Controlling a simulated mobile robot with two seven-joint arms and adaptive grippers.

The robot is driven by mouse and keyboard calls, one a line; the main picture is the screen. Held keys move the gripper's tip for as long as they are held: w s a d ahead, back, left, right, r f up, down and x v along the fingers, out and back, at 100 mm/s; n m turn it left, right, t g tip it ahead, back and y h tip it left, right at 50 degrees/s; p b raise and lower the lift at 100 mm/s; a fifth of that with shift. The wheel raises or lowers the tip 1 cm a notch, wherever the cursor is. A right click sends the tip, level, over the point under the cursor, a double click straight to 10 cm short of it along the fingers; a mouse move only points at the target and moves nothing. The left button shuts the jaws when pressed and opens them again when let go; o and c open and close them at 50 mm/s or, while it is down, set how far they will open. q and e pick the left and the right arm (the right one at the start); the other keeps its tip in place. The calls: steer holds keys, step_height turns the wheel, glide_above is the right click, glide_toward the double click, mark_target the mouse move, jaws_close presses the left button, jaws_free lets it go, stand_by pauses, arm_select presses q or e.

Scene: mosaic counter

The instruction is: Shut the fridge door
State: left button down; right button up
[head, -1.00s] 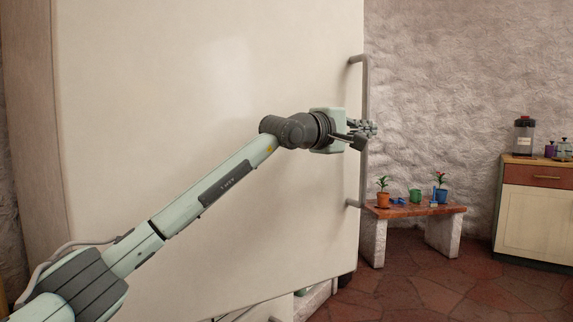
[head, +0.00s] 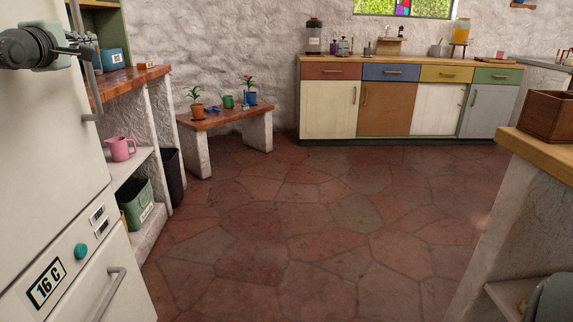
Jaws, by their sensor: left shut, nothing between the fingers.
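The white fridge door (head: 45,150) fills the left edge of the view. Its lower edge lies along the fridge's control panel (head: 75,262), with little or no gap showing; the far left of the door is cut off. The grey vertical door handle (head: 98,112) is at the door's right edge. My left gripper (head: 86,52) is in front of the door at the handle's upper part, its fingers shut and empty. I cannot tell if it touches the handle. My right gripper is not in view.
A shelf unit (head: 146,72) with a pink jug (head: 121,148) and green bin (head: 137,203) stands beside the fridge. A low bench (head: 225,118) holds potted plants. Cabinets (head: 385,108) line the back wall. A counter (head: 545,150) stands right. The tiled floor (head: 310,230) between is clear.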

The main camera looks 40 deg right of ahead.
arm_select(q)
steer(key=shift+w+a, duration=0.45)
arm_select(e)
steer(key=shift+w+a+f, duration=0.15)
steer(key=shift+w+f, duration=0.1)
arm_select(q)
steer(key=shift+a+y, duration=0.15)
steer(key=shift+y, duration=0.15)
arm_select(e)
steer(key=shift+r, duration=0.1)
